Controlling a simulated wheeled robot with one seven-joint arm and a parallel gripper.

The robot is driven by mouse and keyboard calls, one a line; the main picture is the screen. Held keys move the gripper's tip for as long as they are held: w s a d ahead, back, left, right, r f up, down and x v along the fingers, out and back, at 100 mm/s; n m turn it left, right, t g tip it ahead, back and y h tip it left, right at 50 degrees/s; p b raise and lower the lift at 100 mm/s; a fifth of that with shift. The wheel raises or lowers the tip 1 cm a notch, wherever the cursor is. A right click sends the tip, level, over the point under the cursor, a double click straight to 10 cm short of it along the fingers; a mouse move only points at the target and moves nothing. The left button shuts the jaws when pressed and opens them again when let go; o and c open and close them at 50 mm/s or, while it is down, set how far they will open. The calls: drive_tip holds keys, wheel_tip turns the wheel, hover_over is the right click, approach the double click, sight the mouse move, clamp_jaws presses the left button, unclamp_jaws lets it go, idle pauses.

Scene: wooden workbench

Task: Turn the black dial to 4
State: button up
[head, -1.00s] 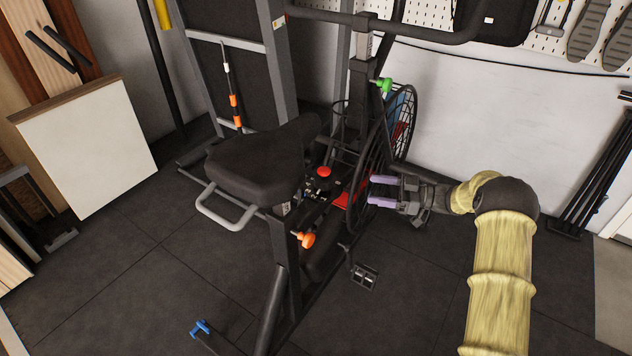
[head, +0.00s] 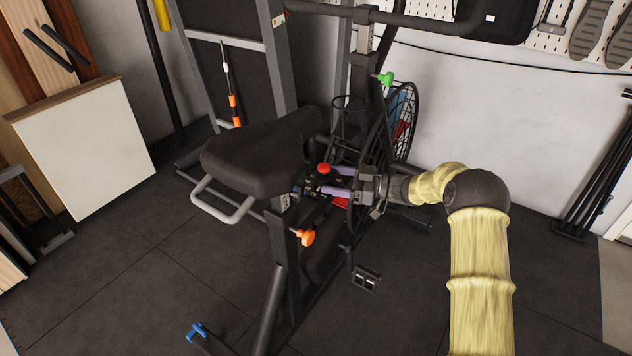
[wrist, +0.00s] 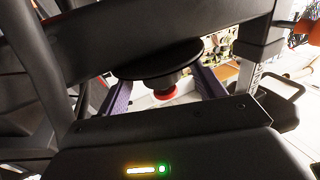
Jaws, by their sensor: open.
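In the head view, a red knob (head: 324,169) sits on a dark mechanism in front of the seat of an exercise bike. My gripper (head: 325,182) is open beside it, its two purple fingers reaching in from the right. In the wrist view, a round black dial-like disc (wrist: 158,61) with a black hub and a red end (wrist: 165,93) lies between the open fingers (wrist: 163,79). Gaps show between the hub and both fingers. No numbers or pointer can be read, and I cannot tell the dial's setting.
The black seat (head: 260,155) is left of my gripper, and the caged wheel (head: 402,120) is close behind it. An orange knob (head: 306,237) sticks out below on the frame. A green knob (head: 385,79) is above.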

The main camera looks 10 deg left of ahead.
sight(316, 177)
drive_tip(key=a+b, duration=0.1)
drive_tip(key=a, duration=0.4)
drive_tip(key=shift+a, duration=0.2)
drive_tip(key=c, duration=1)
